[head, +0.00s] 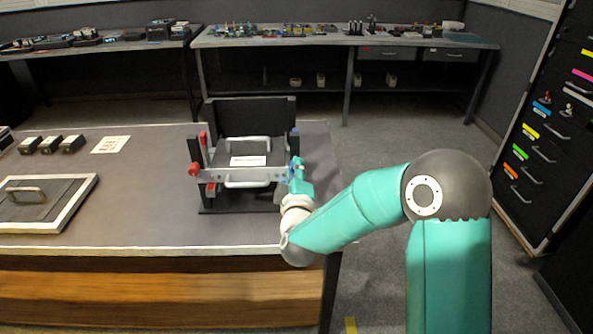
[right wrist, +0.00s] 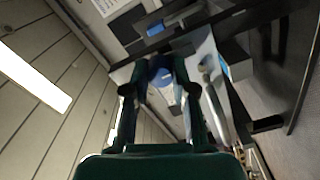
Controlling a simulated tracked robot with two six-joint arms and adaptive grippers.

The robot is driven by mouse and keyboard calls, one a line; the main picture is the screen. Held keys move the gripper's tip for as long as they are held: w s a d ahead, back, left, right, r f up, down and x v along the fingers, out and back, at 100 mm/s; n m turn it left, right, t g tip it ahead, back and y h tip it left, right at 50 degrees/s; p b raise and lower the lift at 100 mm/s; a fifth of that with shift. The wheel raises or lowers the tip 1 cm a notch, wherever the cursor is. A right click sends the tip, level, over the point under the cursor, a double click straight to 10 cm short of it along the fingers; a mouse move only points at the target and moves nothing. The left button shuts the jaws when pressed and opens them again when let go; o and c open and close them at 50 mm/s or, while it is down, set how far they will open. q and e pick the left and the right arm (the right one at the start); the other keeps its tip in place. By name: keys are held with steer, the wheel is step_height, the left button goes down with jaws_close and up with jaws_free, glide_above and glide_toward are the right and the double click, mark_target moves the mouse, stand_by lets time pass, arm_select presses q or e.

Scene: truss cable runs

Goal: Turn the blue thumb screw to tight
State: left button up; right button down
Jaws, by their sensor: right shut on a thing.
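A dark rack frame (head: 249,109) stands on the bench and holds a drawer-like unit with a metal front bar (head: 238,175). A blue thumb screw (right wrist: 161,74) is at the right end of that bar. My right gripper (head: 297,172) reaches the right side of the frame and is shut on this blue screw. In the right wrist view the screw's head sits between the two fingertips, partly covered by them. Red screws (head: 194,169) are on the frame's left side. The screw's tightness cannot be told. My left gripper is out of view.
Several small black blocks (head: 50,145), a white label sheet (head: 111,144) and a framed panel with a handle (head: 45,202) lie on the bench to the left. A tool cabinet (head: 546,130) stands at the right. The floor between is clear.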

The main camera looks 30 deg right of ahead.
steer(key=shift+a+f, duration=0.1)
steer(key=shift+f, duration=0.05)
steer(key=c, duration=1)
jaws_free()
steer(key=shift+o, duration=0.2)
steer(key=v, duration=0.7)
steer(key=shift+s, duration=0.25)
steer(key=shift+a, duration=0.1)
